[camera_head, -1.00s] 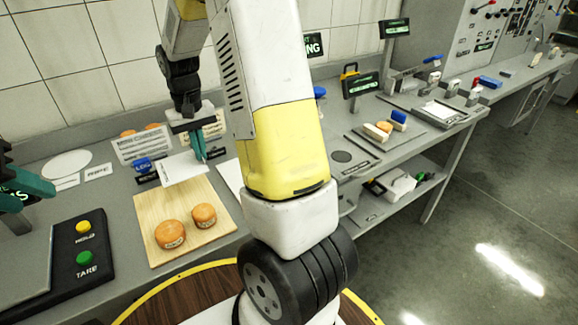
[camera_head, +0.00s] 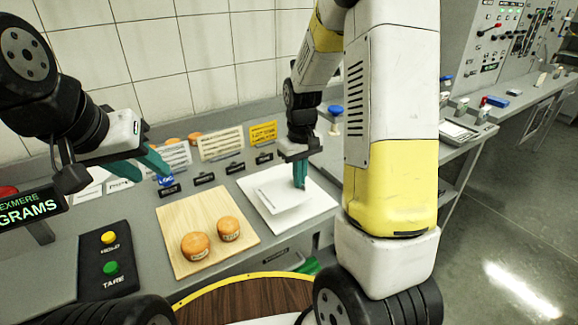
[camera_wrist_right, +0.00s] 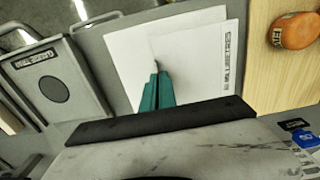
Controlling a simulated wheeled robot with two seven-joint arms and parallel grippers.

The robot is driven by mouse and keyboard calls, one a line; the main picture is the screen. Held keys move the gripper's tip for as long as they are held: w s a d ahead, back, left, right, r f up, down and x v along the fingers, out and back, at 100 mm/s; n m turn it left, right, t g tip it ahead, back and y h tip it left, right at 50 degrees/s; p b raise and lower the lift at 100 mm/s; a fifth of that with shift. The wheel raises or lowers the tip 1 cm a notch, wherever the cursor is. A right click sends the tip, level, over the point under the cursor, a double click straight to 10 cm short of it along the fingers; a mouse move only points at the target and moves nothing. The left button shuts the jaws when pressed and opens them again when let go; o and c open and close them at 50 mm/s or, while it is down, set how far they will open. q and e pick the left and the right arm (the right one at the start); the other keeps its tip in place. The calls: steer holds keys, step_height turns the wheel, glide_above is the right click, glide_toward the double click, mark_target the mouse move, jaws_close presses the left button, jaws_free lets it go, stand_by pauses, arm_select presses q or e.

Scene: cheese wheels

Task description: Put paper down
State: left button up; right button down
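A small white paper (camera_head: 283,192) is pinched in my right gripper (camera_head: 300,178), over a larger white sheet (camera_head: 318,205) on the counter. In the right wrist view the teal fingers (camera_wrist_right: 157,92) are close together at the paper (camera_wrist_right: 190,50). Whether the paper touches the sheet is hard to tell. My left gripper (camera_head: 135,168) is open and empty, above the counter left of the wooden board.
Two orange cheese wheels (camera_head: 195,246) (camera_head: 229,228) sit on the wooden board (camera_head: 180,215), left of the sheet. A button panel (camera_head: 108,255) is further left. Labels and cards, including a yellow card (camera_head: 263,134), stand behind. A grey plate with a dark disc (camera_wrist_right: 55,88) is beside the sheet.

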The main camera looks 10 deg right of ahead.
steer(key=w, duration=0.2)
steer(key=w+d, duration=0.1)
steer(key=w, duration=0.2)
steer(key=shift+w+d+f, duration=0.3)
steer(key=shift+d, duration=0.05)
steer(key=shift+w+f, duration=0.2)
steer(key=shift+f, duration=1.55)
steer(key=c, duration=1.7)
jaws_free()
steer(key=shift+f, duration=0.15)
